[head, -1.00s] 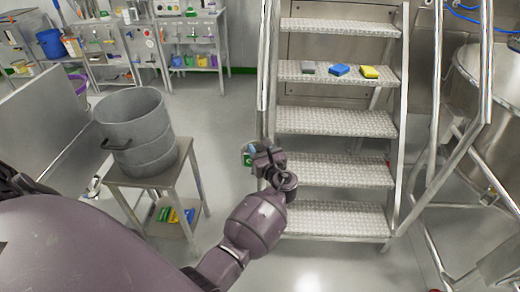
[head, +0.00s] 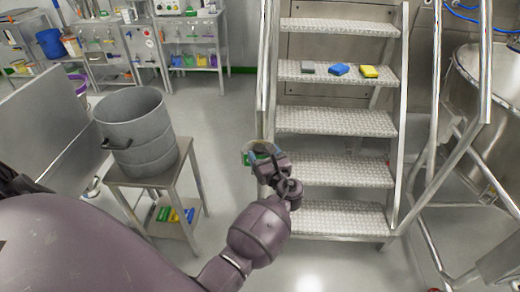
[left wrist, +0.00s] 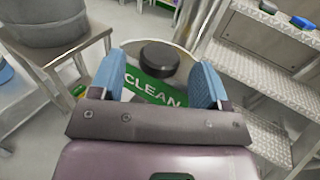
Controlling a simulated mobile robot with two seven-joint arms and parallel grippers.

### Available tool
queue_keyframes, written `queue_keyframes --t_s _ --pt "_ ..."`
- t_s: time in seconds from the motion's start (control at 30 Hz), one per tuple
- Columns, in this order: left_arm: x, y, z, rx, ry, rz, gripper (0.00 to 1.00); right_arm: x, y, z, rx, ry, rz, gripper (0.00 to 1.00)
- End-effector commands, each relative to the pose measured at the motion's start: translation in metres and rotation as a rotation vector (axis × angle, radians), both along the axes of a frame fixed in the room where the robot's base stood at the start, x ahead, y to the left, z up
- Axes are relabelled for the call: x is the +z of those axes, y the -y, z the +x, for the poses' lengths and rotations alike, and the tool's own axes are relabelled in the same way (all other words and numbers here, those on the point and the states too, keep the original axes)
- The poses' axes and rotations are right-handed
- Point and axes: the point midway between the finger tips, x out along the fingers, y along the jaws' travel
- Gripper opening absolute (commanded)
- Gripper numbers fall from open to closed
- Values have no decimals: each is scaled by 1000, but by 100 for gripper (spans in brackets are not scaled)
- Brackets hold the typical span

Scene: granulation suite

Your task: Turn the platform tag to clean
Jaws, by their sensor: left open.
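The platform tag (head: 246,158) hangs at the left rail of the steps, partly hidden behind my left gripper (head: 268,160). In the left wrist view the tag (left wrist: 148,88) is a round plate with a green field and the white word "CLEAN", tilted down to the right. A black round knob (left wrist: 159,54) stands on it. My left gripper (left wrist: 158,68) is open, its two blue fingers on either side of the knob with a gap showing; contact cannot be told. My right gripper is not in view.
Metal steps (head: 336,122) rise at the right of the tag, with grey, blue (head: 340,70) and yellow (head: 369,72) blocks on one tread. A grey drum (head: 138,130) stands on a small table (head: 180,163) at left. The floor between is clear.

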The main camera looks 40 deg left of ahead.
Motion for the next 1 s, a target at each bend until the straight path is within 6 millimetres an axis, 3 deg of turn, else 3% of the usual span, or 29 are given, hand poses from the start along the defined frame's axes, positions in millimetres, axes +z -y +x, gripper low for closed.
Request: queue_keyframes --t_s 0.2,0.4,0.63,1.0 --pt "0 36 -21 0 1 -3 70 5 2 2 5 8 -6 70" --pt "0 59 -35 0 1 -2 70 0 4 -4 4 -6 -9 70" --pt "0 68 -41 1 1 -1 70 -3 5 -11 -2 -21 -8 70" --pt "0 68 -40 1 1 -1 70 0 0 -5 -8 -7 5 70"
